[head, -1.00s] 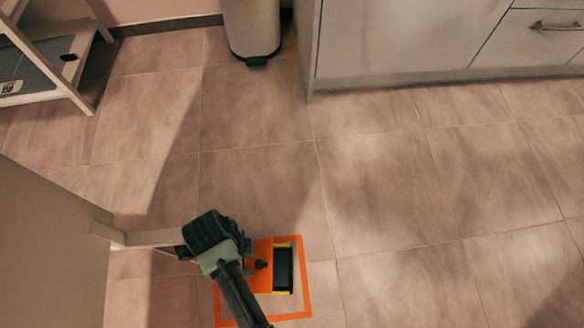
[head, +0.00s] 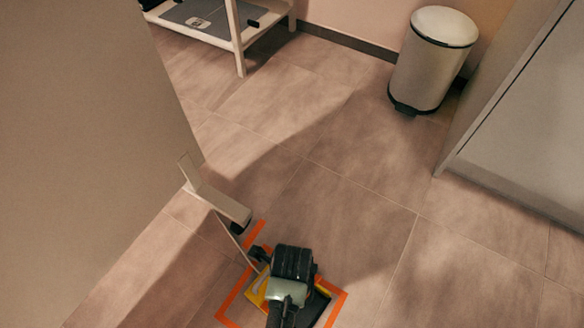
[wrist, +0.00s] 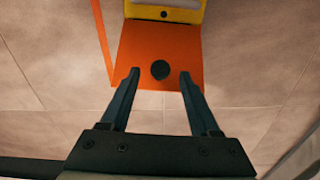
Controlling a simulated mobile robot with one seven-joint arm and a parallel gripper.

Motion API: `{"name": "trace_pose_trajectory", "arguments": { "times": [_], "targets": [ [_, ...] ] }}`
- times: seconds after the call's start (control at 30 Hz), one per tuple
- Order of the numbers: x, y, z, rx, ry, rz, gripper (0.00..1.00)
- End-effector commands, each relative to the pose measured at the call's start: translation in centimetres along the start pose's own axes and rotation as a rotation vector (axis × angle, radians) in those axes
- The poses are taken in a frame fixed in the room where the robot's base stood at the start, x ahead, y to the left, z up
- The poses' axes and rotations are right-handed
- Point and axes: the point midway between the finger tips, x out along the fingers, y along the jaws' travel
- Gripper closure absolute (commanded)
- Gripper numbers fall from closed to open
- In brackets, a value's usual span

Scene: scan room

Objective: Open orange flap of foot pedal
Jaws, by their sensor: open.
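In the wrist view the orange flap (wrist: 135,55) of the foot pedal fills the upper middle, with a dark round knob (wrist: 160,70) on it. The pedal's yellow part (wrist: 165,10) shows beyond it at the top edge. My gripper (wrist: 160,74) is open, its two fingers apart on either side of the knob; I cannot tell whether they touch the flap. In the head view my gripper covers much of the pedal. The pedal's yellow edge (head: 256,290) shows left of it; the flap is mostly hidden there, and its tilt is unclear.
An orange square outline (head: 339,300) on the tiled floor surrounds the pedal. A large beige panel (head: 80,140) and a pale bar (head: 222,204) stand close on the left. A bin (head: 428,65) and a cabinet (head: 535,130) stand at the right. The middle floor is clear.

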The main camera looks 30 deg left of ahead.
Motion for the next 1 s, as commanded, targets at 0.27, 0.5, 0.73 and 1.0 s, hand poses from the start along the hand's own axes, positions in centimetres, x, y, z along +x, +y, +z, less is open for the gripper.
{"name": "trace_pose_trajectory", "arguments": {
  "times": [0.27, 0.5, 0.73, 1.0],
  "targets": [
    [2.3, 0.0, 0.1, -0.001, -0.001, -0.001, 0.37],
    [2.3, 0.0, 0.0, 0.000, -0.001, -0.001, 0.37],
    [2.3, 0.0, 0.0, -0.001, 0.000, -0.001, 0.66],
    [2.3, 0.0, 0.0, -0.001, 0.000, 0.000, 1.00]
  ]
}}
